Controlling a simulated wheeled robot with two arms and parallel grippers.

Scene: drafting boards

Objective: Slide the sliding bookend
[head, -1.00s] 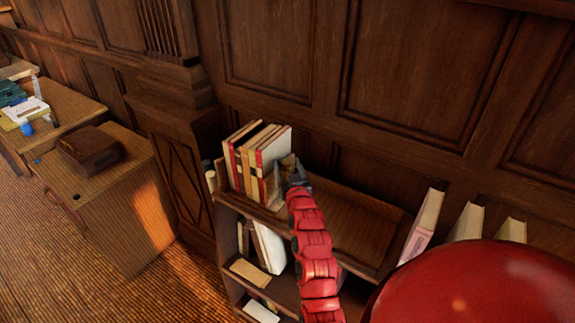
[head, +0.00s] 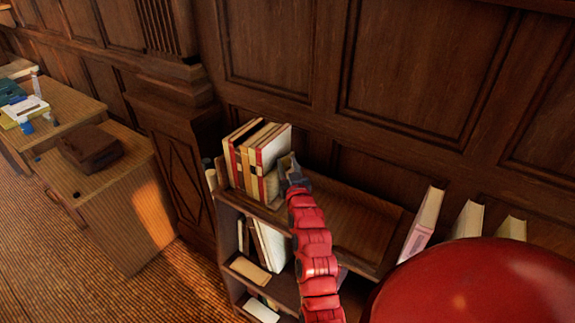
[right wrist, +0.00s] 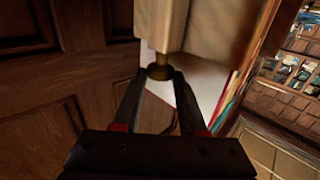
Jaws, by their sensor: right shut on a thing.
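The sliding bookend shows in the right wrist view as a pale beige block (right wrist: 188,24) with a short dark knob (right wrist: 159,72) under it. The two fingers of my right gripper (right wrist: 158,80) are closed on that knob, one on each side. In the head view my right gripper (head: 286,173) is at the right end of a row of upright books (head: 255,150) on the top shelf. It largely hides the bookend there. My left gripper is out of view.
The top shelf (head: 350,215) is bare to the right of my gripper. Lower shelves hold more books (head: 270,245) and papers. Other pale books (head: 425,222) stand at the right. Wood-panelled wall (head: 420,70) rises close behind. Desks (head: 120,185) stand at the left.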

